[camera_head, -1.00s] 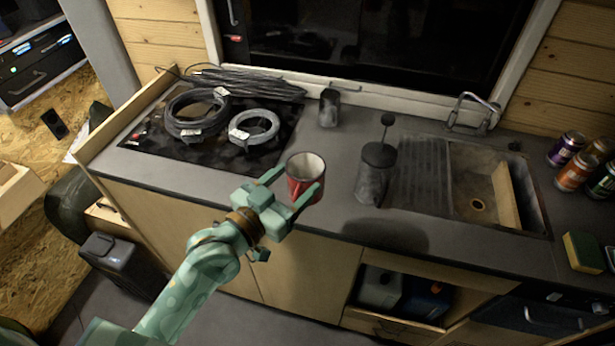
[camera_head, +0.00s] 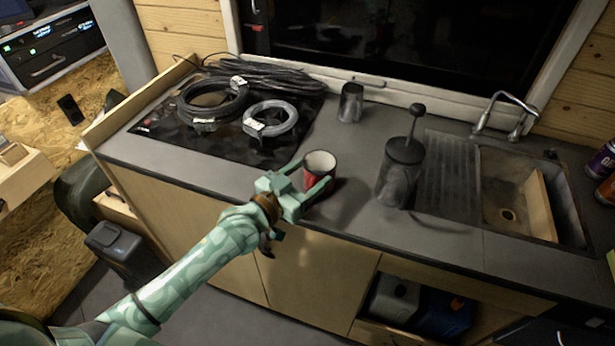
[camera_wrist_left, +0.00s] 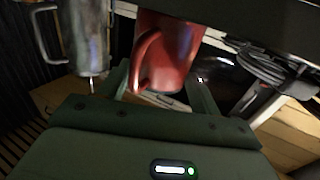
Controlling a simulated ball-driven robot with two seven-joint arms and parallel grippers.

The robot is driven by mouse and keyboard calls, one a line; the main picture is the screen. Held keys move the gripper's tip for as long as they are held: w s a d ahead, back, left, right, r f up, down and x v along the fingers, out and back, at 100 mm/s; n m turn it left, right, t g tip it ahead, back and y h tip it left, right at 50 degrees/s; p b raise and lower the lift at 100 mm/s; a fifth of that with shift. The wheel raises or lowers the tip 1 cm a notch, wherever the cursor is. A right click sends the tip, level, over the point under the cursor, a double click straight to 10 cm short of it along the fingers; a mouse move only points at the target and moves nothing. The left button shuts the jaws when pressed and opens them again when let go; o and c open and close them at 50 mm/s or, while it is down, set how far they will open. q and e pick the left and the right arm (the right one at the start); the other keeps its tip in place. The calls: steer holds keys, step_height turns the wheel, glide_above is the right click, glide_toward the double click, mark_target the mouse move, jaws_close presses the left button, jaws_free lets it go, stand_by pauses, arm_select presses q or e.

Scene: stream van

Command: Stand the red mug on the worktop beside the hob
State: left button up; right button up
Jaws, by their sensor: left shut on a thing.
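The red mug (camera_head: 318,172), pale inside, is upright at the front of the grey worktop (camera_head: 230,185), to the right of the black hob (camera_head: 163,143). My left gripper (camera_head: 308,193) is shut on the mug from the front left. A shadow falls close to the mug's right; I cannot tell whether its base touches the worktop. In the left wrist view the mug (camera_wrist_left: 178,50) sits between the fingers of my left gripper (camera_wrist_left: 160,85), its handle towards the camera. My right gripper is not in view.
Cable coils (camera_head: 205,105) lie on the hob. A dark plunger pot (camera_head: 400,170) stands right of the mug, and a metal cup (camera_head: 350,103) stands behind. The sink (camera_head: 505,205) is further right. Bare worktop lies between hob and pot.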

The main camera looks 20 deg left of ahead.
arm_select(q)
steer(key=o, duration=1.1)
steer(key=shift+f, duration=0.1)
steer(key=shift+c, duration=0.2)
steer(key=shift+r, duration=0.2)
steer(key=p+v, duration=0.1)
steer(key=v, duration=1.1)
steer(key=shift+f, duration=0.1)
